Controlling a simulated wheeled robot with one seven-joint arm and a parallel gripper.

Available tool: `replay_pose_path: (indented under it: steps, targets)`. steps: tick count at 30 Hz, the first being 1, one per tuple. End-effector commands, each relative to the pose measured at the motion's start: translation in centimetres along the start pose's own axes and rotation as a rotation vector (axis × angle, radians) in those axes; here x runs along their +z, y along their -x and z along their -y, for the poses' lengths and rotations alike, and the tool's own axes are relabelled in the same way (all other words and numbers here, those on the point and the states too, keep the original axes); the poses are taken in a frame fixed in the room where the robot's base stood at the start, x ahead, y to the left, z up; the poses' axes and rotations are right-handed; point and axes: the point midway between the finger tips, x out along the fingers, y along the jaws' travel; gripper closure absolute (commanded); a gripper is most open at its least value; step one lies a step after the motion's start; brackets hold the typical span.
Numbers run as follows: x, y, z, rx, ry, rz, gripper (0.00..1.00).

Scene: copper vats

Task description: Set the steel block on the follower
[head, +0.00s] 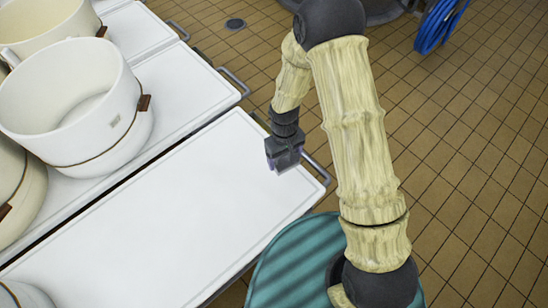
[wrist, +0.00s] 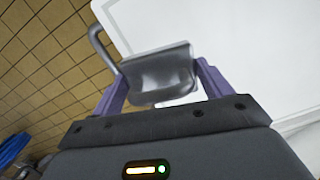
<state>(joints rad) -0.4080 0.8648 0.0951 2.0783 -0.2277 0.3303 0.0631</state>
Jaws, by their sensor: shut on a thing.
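My gripper (head: 284,164) is above the right edge of the white table, near its metal handle. In the wrist view, its two purple fingers are shut on the steel block (wrist: 160,74), a grey, shiny piece with a wider top edge. In the head view I cannot make out the block clearly, as the gripper hides most of it. The follower is not clearly seen. A pale flat surface shows inside the large white tub (head: 120,125) at left, but I cannot tell if it is the follower.
The white table top (head: 170,215) is mostly bare. Another cream tub (head: 45,22) stands behind the white one, and more tubs show at the left edge. Metal handles (head: 318,170) jut from the table's right side. A blue hose (head: 436,25) is at upper right above tiled floor.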

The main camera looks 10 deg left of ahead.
Motion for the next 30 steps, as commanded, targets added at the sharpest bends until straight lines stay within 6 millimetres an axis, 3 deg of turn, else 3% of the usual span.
replay_pose_path:
  steps: [2,11,18,24,30]
  targets:
    - [0.1,0.7,-1.6,-0.009,-0.056,0.001,0.88]
    - [0.9,-0.3,-7.3,-0.035,-0.25,-0.002,0.88]
    - [2.6,-1.3,-11.7,-0.048,-0.406,-0.004,0.88]
    - [4.8,-2.3,-14.9,-0.056,-0.529,-0.004,0.88]
    - [6.5,-3.3,-16.9,-0.058,-0.61,-0.004,0.88]
